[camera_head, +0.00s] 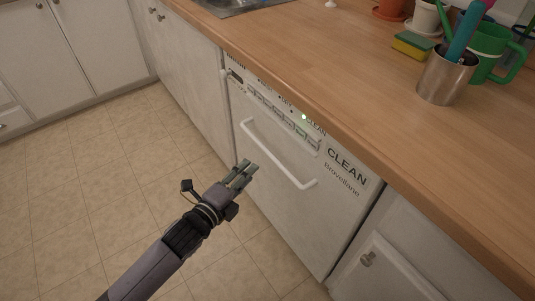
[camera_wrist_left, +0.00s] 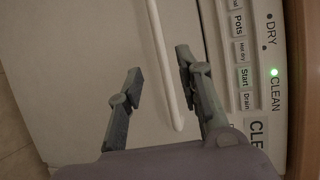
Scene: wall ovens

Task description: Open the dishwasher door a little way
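The dishwasher door (camera_head: 300,222) is white and looks shut, flush with the cabinets. Its white bar handle (camera_head: 272,156) runs across the front below the button panel. My left gripper (camera_head: 249,167) is in front of the door, just left of the handle's middle, with its fingers pointing toward it. In the left wrist view the gripper (camera_wrist_left: 158,72) is open and empty. The handle (camera_wrist_left: 161,52) shows between the two fingers there, closer to the right one. Whether a finger touches it, I cannot tell. My right gripper is not in view.
The button panel (camera_head: 275,115) has a green light and the word CLEAN. A wooden countertop (camera_head: 370,130) overhangs the door. White cabinets stand on both sides. A metal cup (camera_head: 446,80), a green mug (camera_head: 487,50) and a sponge (camera_head: 413,45) stand on top. The tiled floor (camera_head: 90,190) is clear.

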